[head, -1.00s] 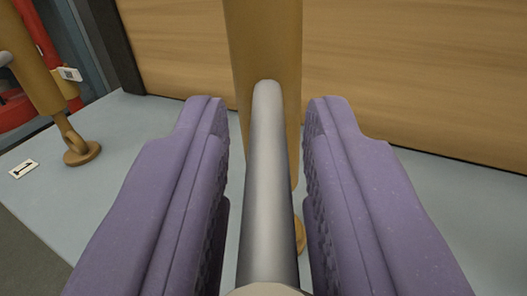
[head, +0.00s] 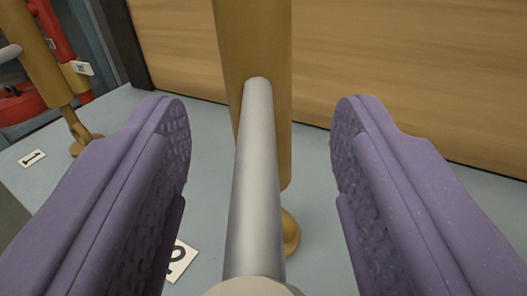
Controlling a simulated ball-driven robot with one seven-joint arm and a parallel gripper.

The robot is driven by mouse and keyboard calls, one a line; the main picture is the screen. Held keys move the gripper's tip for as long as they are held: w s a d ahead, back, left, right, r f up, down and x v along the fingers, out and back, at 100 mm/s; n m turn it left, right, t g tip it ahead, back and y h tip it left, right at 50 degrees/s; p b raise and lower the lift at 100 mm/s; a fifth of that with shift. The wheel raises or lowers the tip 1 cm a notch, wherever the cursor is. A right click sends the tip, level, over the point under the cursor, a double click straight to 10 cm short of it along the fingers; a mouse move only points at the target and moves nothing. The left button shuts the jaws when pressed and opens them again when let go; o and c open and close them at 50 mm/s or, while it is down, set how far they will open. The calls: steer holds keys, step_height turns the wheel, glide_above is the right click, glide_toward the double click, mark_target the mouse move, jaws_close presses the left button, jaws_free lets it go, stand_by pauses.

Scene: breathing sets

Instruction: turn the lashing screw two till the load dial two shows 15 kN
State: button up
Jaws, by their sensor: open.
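My gripper (head: 262,110) has two purple fingers spread wide, and it is open. Between the fingers runs a grey metal bar (head: 257,180), apart from both, with a pale round end at the bottom edge. The bar reaches to a brown-gold screw body (head: 253,45) standing upright ahead, with a ring foot (head: 290,233) at its base. A white label (head: 181,261), partly hidden by the left finger, lies on the floor and seems to read 2. No load dial face can be read in this view.
Another gold screw body (head: 33,55) with a grey bar stands at the left, by a floor label marked 1 (head: 32,158). A red pipe (head: 52,30) and a red round part (head: 20,102) are behind it. A wooden crate wall (head: 400,70) closes off the back.

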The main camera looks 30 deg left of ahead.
steer(key=p+v, duration=0.2)
steer(key=v, duration=0.5)
steer(key=shift+s+d, duration=0.2)
steer(key=shift+s, duration=0.15)
